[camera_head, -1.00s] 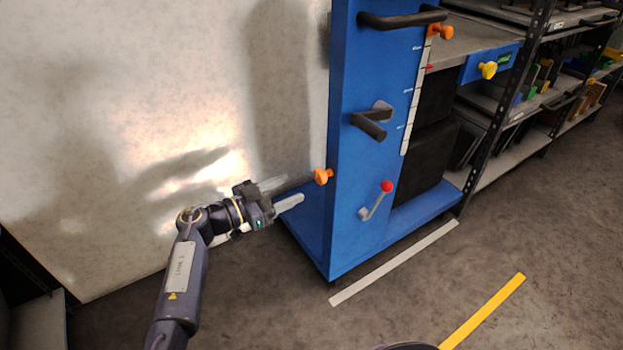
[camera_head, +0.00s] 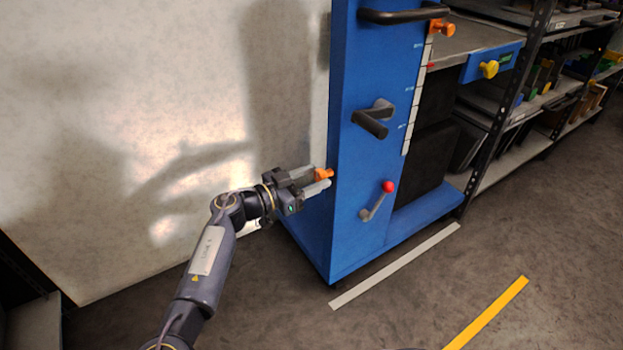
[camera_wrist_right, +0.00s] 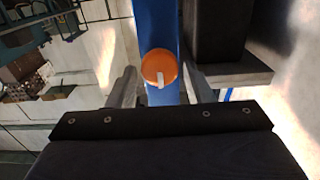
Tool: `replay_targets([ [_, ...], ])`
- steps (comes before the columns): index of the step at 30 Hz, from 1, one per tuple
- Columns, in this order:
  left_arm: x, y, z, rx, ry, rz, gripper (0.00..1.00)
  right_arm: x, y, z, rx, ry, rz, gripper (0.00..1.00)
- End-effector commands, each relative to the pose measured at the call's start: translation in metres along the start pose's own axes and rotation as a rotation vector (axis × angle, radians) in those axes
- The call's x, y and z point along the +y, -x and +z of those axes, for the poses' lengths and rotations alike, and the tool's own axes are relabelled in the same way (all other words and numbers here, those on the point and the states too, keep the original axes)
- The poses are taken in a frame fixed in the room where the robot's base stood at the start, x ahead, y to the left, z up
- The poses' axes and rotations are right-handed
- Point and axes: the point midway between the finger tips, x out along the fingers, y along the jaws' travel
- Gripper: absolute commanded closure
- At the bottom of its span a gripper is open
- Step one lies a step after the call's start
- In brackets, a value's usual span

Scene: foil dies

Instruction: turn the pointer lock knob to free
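An orange knob (camera_head: 323,174) sticks out of the left side of the blue cabinet. In the right wrist view this orange knob (camera_wrist_right: 156,62) is round and has a white mark at its lower edge. My right gripper (camera_head: 320,179) is open, with one pale finger on each side of the knob. In the wrist view the fingers (camera_wrist_right: 159,72) show gaps to the knob on both sides, so it is not gripped. Another orange knob (camera_head: 441,28) sits at the top of the white scale (camera_head: 414,103) on the cabinet front. My left gripper is not in view.
The blue cabinet front (camera_head: 350,215) carries a black bar handle (camera_head: 400,16), a dark lever (camera_head: 371,120) and a red-tipped crank (camera_head: 377,202). A yellow knob (camera_head: 489,69) and shelves stand to the right.

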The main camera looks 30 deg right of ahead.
Motion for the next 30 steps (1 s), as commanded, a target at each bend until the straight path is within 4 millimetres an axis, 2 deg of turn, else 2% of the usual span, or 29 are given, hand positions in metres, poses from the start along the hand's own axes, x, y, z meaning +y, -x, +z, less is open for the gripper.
replay_targets([
  [1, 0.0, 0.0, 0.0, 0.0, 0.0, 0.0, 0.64, 0.0, 0.0, 0.0, 0.0, 0.0, 0.0, 0.6],
  [7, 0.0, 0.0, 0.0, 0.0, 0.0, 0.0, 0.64, 0.0, 0.0, 0.0, 0.0, 0.0, 0.0, 0.86],
  [20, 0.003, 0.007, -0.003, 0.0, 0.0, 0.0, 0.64, 0.0, 0.0, -0.001, -0.002, 0.095, 0.001, 0.87],
  [30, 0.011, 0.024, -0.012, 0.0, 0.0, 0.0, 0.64, -0.001, 0.0, -0.002, -0.004, 0.377, 0.001, 0.87],
])
